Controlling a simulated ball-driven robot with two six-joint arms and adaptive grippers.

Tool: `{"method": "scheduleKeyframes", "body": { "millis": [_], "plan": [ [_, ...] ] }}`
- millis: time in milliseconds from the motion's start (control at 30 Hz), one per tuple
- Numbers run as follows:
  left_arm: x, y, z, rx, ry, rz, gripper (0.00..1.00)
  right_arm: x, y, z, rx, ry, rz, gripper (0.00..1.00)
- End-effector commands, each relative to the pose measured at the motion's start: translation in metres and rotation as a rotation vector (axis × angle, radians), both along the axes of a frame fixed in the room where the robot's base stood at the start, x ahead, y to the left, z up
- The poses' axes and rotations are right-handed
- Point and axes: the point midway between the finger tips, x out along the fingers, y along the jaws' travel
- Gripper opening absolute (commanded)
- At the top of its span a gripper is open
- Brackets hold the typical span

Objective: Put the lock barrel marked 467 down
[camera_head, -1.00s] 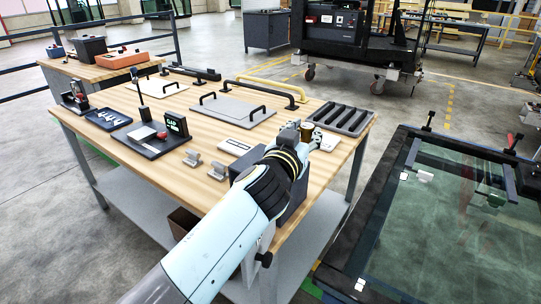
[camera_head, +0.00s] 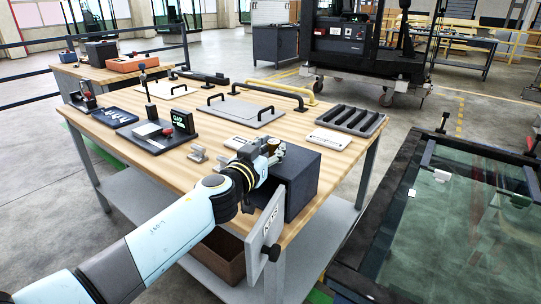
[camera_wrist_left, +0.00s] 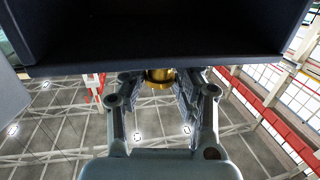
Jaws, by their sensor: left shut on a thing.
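My left gripper (camera_head: 274,150) is shut on a small brass lock barrel (camera_head: 271,144), at the far left edge of a dark box (camera_head: 300,178) on the table's near right corner. In the left wrist view the brass barrel (camera_wrist_left: 159,76) sits between the fingertips of the left gripper (camera_wrist_left: 160,84), and the dark box's edge (camera_wrist_left: 160,62) fills the top. The barrel's marking cannot be read. My right gripper is not in view.
A pale lettered panel (camera_head: 264,236) hangs at the box's near side. Small metal pieces (camera_head: 197,154), a white card (camera_head: 328,139) and a slotted tray (camera_head: 348,121) lie on the wooden table (camera_head: 190,110). A glass-topped frame (camera_head: 450,215) stands right.

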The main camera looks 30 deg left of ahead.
Motion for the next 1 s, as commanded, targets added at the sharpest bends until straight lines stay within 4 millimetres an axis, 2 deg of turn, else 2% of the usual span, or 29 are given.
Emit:
{"method": "scheduleKeyframes", "body": {
  "millis": [300, 333, 500, 833, 1000],
  "plan": [
    [0.000, 0.000, -0.002, -0.002, -0.001, 0.000, 0.00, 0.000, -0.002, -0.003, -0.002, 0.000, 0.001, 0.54],
    [0.000, 0.000, -0.002, -0.002, -0.001, 0.000, 0.33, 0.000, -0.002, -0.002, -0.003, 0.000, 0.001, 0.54],
    [0.000, 0.000, -0.001, -0.001, 0.000, 0.000, 0.54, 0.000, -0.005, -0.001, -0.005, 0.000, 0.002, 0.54],
    [0.000, 0.000, 0.003, 0.001, 0.000, 0.000, 0.54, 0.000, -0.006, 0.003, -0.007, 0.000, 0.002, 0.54],
    [-0.028, -0.003, 0.002, -0.001, 0.002, 0.000, 0.54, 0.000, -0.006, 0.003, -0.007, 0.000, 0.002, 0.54]
  ]
}}
